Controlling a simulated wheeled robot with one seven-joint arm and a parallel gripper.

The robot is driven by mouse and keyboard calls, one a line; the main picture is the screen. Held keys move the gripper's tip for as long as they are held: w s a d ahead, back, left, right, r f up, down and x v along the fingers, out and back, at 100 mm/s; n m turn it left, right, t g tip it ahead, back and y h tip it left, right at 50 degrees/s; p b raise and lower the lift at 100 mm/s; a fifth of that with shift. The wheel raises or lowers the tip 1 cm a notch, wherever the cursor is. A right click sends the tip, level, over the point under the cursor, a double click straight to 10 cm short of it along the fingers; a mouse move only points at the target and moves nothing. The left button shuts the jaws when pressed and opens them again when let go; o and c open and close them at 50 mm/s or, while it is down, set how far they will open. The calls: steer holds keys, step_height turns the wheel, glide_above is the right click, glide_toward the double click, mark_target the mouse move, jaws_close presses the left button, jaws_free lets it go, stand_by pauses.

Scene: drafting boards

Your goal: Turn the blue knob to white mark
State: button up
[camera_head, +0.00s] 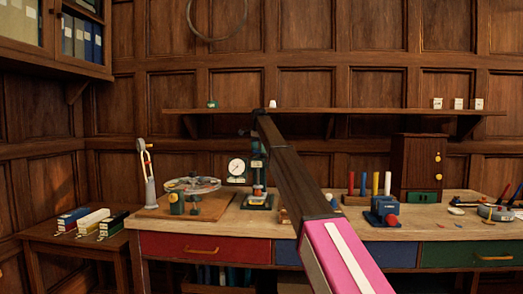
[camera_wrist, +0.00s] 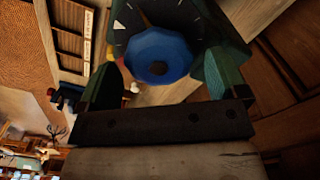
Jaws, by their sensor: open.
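The blue knob (camera_wrist: 158,58) is faceted and round, with a dark spot at its centre, and fills the upper middle of the wrist view. It sits on a dark dial face that carries a white mark (camera_wrist: 119,27) at the knob's upper left. My gripper (camera_wrist: 162,66) is open, with one green finger on each side of the knob. I cannot tell whether the fingers touch it. In the head view my arm reaches over the bench to a dark green stand (camera_head: 258,201); the knob is not clearly visible there.
A white round gauge (camera_head: 237,167) stands just left of the stand. A round glass-topped device (camera_head: 192,185) on a wooden board is further left. A blue box with a red knob (camera_head: 384,211) and several coloured rods stand to the right. A wall shelf (camera_head: 340,111) runs behind.

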steer(key=c, duration=0.9)
steer(key=shift+c, duration=0.2)
steer(key=shift+n, duration=0.3)
steer(key=n, duration=0.3)
steer(key=shift+w+a, duration=0.1)
steer(key=shift+w+a+n, duration=0.1)
steer(key=shift+n, duration=1.9)
steer(key=o, duration=0.9)
steer(key=shift+o, duration=0.2)
steer(key=shift+r, duration=0.1)
